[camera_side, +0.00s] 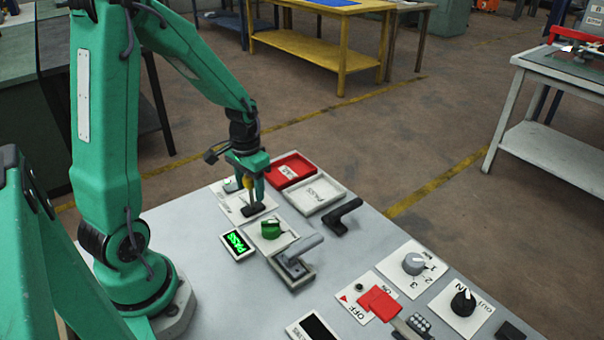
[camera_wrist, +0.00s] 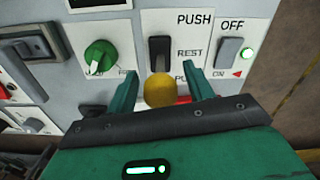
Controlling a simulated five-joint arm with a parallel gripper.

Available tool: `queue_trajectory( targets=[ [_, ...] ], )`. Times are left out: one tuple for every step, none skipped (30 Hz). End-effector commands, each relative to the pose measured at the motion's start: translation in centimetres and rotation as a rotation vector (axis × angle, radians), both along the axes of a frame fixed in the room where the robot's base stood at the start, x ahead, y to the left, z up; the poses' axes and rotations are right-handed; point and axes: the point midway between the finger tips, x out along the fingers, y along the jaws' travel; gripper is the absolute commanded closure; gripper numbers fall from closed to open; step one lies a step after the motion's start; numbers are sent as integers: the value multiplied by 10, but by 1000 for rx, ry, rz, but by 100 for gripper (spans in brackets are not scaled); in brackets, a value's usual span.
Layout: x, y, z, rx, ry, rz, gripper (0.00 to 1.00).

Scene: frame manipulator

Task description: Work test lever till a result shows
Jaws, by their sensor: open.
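The test lever has a yellow ball knob (camera_wrist: 160,90), which also shows in the side view (camera_side: 247,184). Its dark slotted base (camera_wrist: 159,50) sits on a white plate marked PUSH and REST (camera_wrist: 188,33). My gripper (camera_side: 252,192) points down over this plate, with its jaws open. In the wrist view its two green fingers stand on either side of the yellow knob; I cannot tell whether they touch it. The lever's exact position is partly hidden by my gripper. A small display (camera_side: 237,246) beside the plate reads PASS in green.
A green knob (camera_side: 270,229) and a grey clamp-like fixture (camera_side: 293,264) stand close in front. A red tray (camera_side: 290,169) and a white PASS tray (camera_side: 318,194) lie behind right. An OFF/ON switch (camera_wrist: 228,52) with a lit green lamp is beside the lever.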

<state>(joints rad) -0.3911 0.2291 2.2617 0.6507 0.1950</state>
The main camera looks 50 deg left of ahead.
Motion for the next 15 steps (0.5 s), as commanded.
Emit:
queue_trajectory(
  targets=[
    [0, 0, -4, 0, 2, 0, 48],
    [0, 0, -6, 0, 2, 0, 48],
    [0, 0, -8, 0, 2, 0, 48],
    [0, 0, -9, 0, 1, 0, 48],
    [0, 0, -9, 0, 1, 0, 48],
    [0, 0, -10, 0, 1, 0, 48],
    [0, 0, -11, 0, 1, 0, 48],
    [0, 0, -11, 0, 0, 0, 48],
    [0, 0, -11, 0, 0, 0, 48],
    [0, 0, -11, 0, 0, 0, 48],
    [0, 0, -11, 0, 0, 0, 48],
    [0, 0, -11, 0, 0, 0, 48],
    [0, 0, -11, 0, 0, 0, 48],
    [0, 0, -11, 0, 0, 0, 48],
    [0, 0, -11, 0, 0, 0, 54]
  ],
)
